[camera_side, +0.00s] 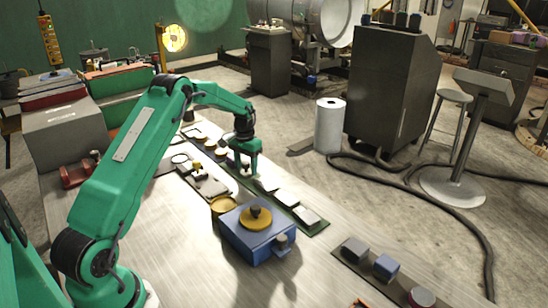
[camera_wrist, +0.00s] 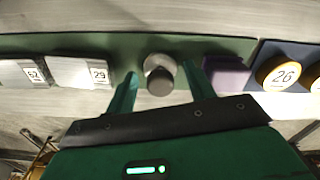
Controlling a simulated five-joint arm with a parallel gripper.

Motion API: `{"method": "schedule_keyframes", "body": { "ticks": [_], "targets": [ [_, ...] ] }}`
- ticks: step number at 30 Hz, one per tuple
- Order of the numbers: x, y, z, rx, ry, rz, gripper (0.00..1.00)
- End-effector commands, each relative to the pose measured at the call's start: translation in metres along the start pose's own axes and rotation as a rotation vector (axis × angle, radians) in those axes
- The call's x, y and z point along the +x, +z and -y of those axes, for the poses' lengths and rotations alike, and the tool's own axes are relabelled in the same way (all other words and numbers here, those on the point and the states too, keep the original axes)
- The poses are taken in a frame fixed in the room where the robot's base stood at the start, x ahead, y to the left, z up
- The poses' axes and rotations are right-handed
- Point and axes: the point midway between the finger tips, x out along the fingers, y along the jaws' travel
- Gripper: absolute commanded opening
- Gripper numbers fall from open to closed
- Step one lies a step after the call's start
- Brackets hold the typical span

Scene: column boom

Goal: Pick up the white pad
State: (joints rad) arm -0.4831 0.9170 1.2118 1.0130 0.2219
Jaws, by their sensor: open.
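White pads stand in a row on a green strip (camera_side: 322,229) in the side view: one (camera_side: 268,184) close to my gripper, one in the middle (camera_side: 287,198), one at the near end (camera_side: 307,215). In the wrist view two white blocks show left of my fingers, one labelled 29 (camera_wrist: 82,72) and one labelled 52 (camera_wrist: 22,73). I cannot tell which one is the task's white pad. My gripper (camera_side: 244,168) is open and low over the strip; it also shows in the wrist view (camera_wrist: 160,82). A round grey knob (camera_wrist: 159,74) lies between its fingers, with no clear contact.
A purple block (camera_wrist: 227,74) sits just right of the fingers, then a yellow disc labelled 26 (camera_wrist: 278,73). Grey and blue blocks (camera_side: 385,268) stand at the front right.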

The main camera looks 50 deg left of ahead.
Motion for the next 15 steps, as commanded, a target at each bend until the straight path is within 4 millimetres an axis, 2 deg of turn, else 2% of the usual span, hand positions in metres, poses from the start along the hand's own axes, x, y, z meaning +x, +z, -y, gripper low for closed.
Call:
{"method": "schedule_keyframes", "body": {
  "ticks": [9, 15],
  "targets": [
    [-0.0004, -0.0001, 0.0000, 0.000, 0.000, 0.000, 0.52],
    [-0.0004, -0.0001, 0.0000, 0.000, 0.000, 0.000, 0.12]
  ]
}}
